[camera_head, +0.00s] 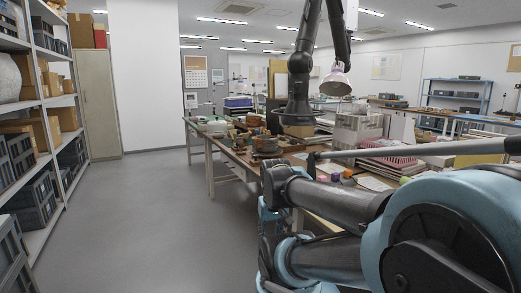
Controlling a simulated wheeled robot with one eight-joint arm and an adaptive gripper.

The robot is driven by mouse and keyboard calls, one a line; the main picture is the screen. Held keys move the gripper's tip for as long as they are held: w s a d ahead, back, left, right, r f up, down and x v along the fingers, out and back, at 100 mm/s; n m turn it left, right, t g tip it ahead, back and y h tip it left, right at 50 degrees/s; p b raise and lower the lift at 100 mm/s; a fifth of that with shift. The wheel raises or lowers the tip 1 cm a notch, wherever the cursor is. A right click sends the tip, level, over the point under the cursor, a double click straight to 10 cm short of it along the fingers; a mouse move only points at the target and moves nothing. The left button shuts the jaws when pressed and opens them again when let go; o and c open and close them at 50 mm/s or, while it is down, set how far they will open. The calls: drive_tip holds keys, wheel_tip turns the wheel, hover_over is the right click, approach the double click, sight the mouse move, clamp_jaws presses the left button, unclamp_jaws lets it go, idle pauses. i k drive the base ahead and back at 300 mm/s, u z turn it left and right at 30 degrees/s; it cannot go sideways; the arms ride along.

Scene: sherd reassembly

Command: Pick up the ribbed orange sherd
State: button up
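I cannot make out the ribbed orange sherd for certain. A long worktable (228,153) runs along the middle of the view, crowded with small brown, orange and green objects that are too small to tell apart. A round brown object (266,144) stands on it near the middle. My teal and black arm links fill the lower right and hide part of the table's near end. I cannot make out my gripper's fingers in this view.
A pink rack (395,160) and a white crate (358,128) stand on the table to the right. A lamp head (336,82) hangs above. Shelves (38,110) with boxes line the left wall. The grey floor (160,215) between shelves and table is clear.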

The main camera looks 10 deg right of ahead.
sight(259, 142)
drive_tip(key=k, duration=0.35)
drive_tip(key=u, duration=0.7)
drive_tip(key=i, duration=0.95)
drive_tip(key=u, duration=0.55)
drive_tip(key=i, duration=1.15)
drive_tip(key=z, duration=0.85)
drive_tip(key=i, duration=0.95)
drive_tip(key=z, duration=0.65)
